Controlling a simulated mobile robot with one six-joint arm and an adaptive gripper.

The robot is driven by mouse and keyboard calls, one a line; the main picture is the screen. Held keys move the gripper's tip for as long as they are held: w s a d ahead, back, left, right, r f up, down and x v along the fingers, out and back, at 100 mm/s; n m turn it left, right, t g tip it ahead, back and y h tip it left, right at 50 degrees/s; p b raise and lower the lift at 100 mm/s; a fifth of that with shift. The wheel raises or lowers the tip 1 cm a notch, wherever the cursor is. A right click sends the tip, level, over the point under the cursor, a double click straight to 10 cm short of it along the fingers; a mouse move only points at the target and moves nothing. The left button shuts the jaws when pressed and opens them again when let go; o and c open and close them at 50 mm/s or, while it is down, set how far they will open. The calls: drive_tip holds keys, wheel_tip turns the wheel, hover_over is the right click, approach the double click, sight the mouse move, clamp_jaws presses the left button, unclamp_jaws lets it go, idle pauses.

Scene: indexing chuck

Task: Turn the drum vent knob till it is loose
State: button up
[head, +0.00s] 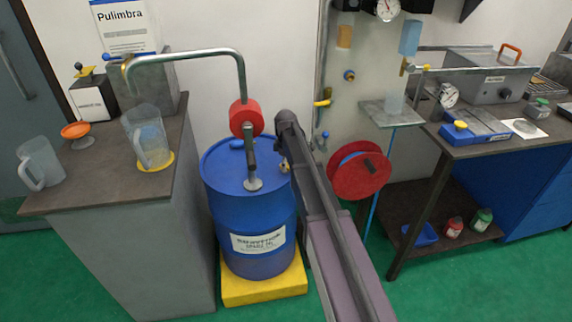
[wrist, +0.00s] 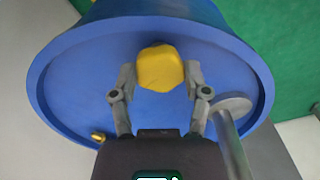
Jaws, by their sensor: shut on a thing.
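The drum vent knob (wrist: 160,68) is a yellow faceted knob on the blue drum top in the wrist view. My gripper (wrist: 160,76) has one finger on each side of it and is shut on it. The blue drum (head: 222,209) stands on a yellow base in the head view, and its lid (wrist: 82,82) fills much of the wrist view. In the head view I cannot make out the yellow knob or my fingers; my arm reaches over the drum's right side.
A pump pipe (wrist: 234,140) rises from the lid close to my right finger. A red pump wheel (head: 246,118) and bent pipe stand above the drum. A bench with jugs (head: 40,163) is at left. A red reel (head: 358,171) hangs right of my arm.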

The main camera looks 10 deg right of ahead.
drive_tip(key=shift+s, duration=0.15)
drive_tip(key=o, duration=1.2)
drive_tip(key=shift+c, duration=0.2)
drive_tip(key=shift+m, duration=0.5)
